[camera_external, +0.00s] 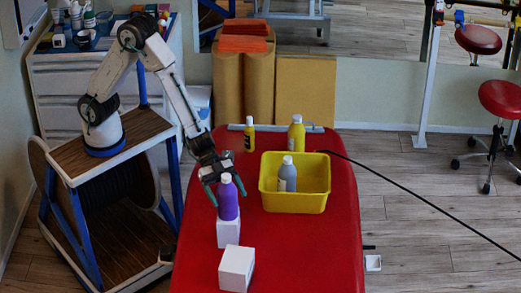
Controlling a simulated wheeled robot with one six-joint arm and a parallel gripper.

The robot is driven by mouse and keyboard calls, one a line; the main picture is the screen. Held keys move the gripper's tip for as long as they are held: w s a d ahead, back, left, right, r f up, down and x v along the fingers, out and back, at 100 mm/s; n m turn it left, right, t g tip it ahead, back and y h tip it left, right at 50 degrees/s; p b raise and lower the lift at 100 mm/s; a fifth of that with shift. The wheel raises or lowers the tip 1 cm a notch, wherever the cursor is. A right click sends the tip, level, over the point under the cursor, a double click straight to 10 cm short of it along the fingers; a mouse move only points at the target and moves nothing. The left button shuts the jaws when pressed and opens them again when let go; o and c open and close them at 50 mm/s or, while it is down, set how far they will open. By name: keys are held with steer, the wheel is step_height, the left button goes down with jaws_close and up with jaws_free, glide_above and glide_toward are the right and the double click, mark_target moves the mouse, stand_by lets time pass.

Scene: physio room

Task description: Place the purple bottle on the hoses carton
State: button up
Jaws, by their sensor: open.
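The purple bottle (228,203) with a white cap stands upright, apparently on top of a white carton (228,234) on the red table. A second white carton (237,268) sits nearer the front. No labels are readable, so I cannot tell which one is the hoses carton. My gripper (227,194) is open and points down at the bottle, its fingers on either side of the upper part and cap. I cannot tell whether the fingers touch the bottle.
A yellow bin (294,203) to the right holds a grey bottle (287,176). Yellow bottles (249,136) (297,134) stand behind it. The red table (310,255) is clear at the front right. A black cable or rod runs from the bin's back right corner.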

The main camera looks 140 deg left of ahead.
steer(key=s+a+r+n+g+y, duration=0.1)
steer(key=s+r+g+y, duration=0.15)
steer(key=s+r, duration=0.6)
steer(key=s+r+n+g+y, duration=0.2)
steer(key=s+r+y, duration=0.25)
steer(key=s, duration=0.75)
steer(key=s+d+r+g+h, duration=0.1)
steer(key=s+d, duration=0.5)
steer(key=s, duration=0.6)
steer(key=s+d+r+g+h, duration=0.2)
steer(key=s+d+g, duration=0.4)
steer(key=s, duration=0.5)
steer(key=shift+s+r+h, duration=0.2)
steer(key=shift+s+h, duration=0.2)
